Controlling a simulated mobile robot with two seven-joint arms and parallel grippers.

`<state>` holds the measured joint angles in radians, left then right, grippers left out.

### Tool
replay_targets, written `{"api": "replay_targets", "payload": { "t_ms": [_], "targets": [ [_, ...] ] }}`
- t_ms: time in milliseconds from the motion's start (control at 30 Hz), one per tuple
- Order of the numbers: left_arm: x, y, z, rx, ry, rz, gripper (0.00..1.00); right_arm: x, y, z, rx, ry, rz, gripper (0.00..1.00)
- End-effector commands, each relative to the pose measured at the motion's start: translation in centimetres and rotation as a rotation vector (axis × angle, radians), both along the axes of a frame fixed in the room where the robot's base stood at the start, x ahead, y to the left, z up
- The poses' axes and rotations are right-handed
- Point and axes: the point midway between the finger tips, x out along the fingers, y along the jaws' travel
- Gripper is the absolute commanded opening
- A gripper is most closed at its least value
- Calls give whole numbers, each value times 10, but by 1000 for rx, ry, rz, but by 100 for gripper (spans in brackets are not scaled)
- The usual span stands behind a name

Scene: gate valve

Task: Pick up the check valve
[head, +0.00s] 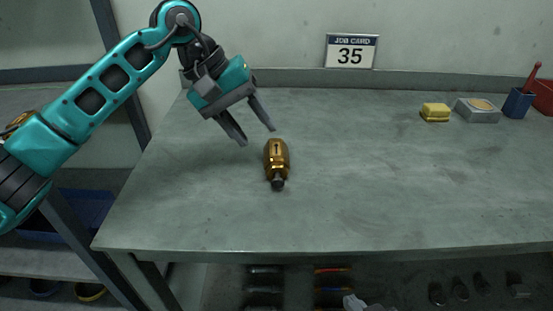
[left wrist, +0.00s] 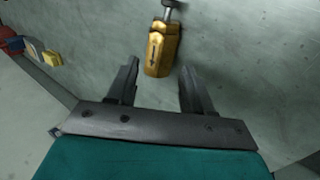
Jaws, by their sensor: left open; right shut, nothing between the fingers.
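The check valve (head: 277,158) is a brass-coloured body with a dark arrow mark and a dark stub end. It lies on the grey table (head: 350,200), left of the middle, with the stub toward the front edge. My left gripper (head: 257,135) is open and empty, just behind and to the left of the valve in the head view. In the left wrist view the valve (left wrist: 162,50) lies beyond the open fingertips (left wrist: 160,72), roughly in line with the gap between them.
A yellow sponge-like block (head: 435,112), a grey box (head: 478,110), a blue cup (head: 518,102) and a red container (head: 543,95) stand at the back right. A job card sign reading 35 (head: 351,51) is at the back. The table around the valve is clear.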

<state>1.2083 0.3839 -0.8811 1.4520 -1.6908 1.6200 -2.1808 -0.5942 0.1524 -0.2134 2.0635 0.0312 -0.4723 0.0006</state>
Motion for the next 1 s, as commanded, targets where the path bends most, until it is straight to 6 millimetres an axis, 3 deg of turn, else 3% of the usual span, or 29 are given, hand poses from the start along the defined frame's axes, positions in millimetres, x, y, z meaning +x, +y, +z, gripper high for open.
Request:
{"api": "replay_targets", "payload": {
  "t_ms": [500, 800, 1000],
  "targets": [
    [6, -28, -51, -3, 2, 0, 51, 0, 1, -1, 2, -1, 1, 0],
    [7, -30, -56, -1, -1, 0, 51, 1, 1, -1, 3, -1, 0, 0],
    [7, -30, -55, -1, -1, 0, 33, 1, 1, 0, 3, -1, 0, 0]
  ]
}}
